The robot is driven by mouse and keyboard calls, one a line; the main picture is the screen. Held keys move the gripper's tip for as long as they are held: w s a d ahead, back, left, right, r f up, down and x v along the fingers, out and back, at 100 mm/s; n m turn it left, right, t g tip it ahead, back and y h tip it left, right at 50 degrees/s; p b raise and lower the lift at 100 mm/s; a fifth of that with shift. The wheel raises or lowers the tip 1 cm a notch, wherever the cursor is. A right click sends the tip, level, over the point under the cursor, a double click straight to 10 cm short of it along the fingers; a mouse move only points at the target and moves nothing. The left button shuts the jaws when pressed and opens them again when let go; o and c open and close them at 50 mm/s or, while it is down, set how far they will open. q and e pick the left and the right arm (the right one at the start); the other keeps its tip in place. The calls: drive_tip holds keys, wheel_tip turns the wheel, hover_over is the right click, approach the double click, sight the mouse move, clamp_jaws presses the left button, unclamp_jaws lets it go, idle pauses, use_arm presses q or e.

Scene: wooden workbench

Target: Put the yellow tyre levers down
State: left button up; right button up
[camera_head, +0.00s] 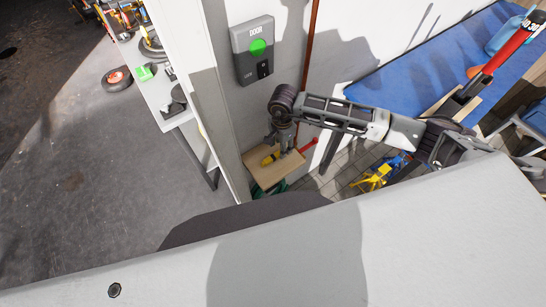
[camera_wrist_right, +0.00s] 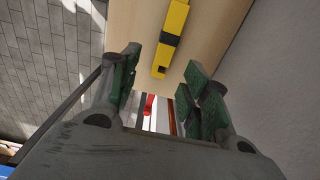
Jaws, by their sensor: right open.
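The yellow tyre levers (camera_head: 269,159) lie on a small light wooden surface (camera_head: 266,177) beside the wall in the head view. In the right wrist view the levers (camera_wrist_right: 176,22) show as a yellow bar with a black band, lying on the wooden surface (camera_wrist_right: 215,30). My right gripper (camera_head: 284,146) is just above and beside the levers. In the right wrist view its green-padded fingers (camera_wrist_right: 163,88) are apart with nothing between them, and the near end of the levers lies beyond the fingertips. My left gripper is not in view.
A grey door panel with a green button (camera_head: 257,47) is on the wall above the wooden surface. A red object (camera_head: 308,146) is just right of the gripper. Yellow and blue items (camera_head: 379,174) lie on the floor farther right. A blue mat (camera_head: 425,75) is behind my arm.

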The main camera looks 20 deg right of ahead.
sight(273, 158)
wheel_tip(273, 158, down, 3)
drive_tip(key=shift+a+r+p, duration=0.15)
drive_tip(key=shift+p, duration=0.2)
drive_tip(key=shift+f, duration=0.7)
clamp_jaws()
drive_tip(key=shift+r, duration=0.15)
